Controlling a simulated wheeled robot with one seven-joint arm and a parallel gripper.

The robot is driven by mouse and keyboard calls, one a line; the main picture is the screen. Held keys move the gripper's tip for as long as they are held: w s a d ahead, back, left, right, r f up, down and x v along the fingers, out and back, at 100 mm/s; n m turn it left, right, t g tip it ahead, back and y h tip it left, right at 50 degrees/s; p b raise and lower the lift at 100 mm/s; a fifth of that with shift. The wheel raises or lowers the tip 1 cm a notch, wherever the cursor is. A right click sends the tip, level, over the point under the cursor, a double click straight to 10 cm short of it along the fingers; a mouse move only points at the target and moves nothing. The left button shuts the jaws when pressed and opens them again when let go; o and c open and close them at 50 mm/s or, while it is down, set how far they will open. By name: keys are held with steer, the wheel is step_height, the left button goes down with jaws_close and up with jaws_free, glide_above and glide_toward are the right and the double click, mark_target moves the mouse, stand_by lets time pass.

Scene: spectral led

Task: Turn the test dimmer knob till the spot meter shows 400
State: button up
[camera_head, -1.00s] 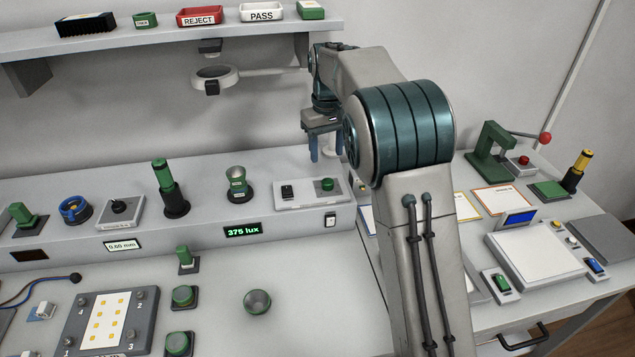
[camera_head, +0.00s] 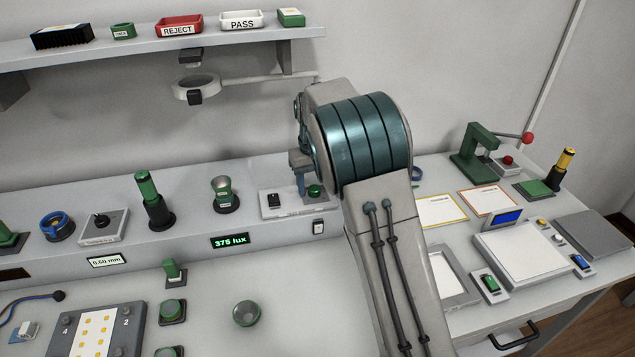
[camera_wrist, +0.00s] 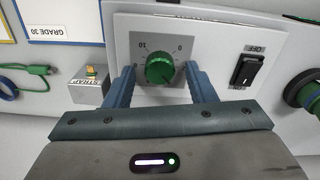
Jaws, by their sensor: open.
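The green dimmer knob (camera_wrist: 160,69) sits on a pale panel (camera_wrist: 222,25) with a printed scale, in the wrist view. My gripper (camera_wrist: 158,80) is open, with one blue finger on each side of the knob and a gap to it. In the head view the knob (camera_head: 315,191) shows on the raised ledge beside my gripper (camera_head: 299,180), which my arm partly hides. The spot meter display (camera_head: 230,241) on the ledge front reads 375 lux in green.
A black on/off rocker switch (camera_wrist: 246,69) is on the same panel, right of the knob in the wrist view. A grey block labelled STRAP (camera_wrist: 89,90) stands to the left.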

mark_target(314, 187)
steer(key=c, duration=1)
steer(key=shift+o, duration=0.2)
steer(key=shift+m, duration=0.6)
steer(key=o, duration=1)
steer(key=shift+c, duration=0.2)
step_height(314, 187, up, 12)
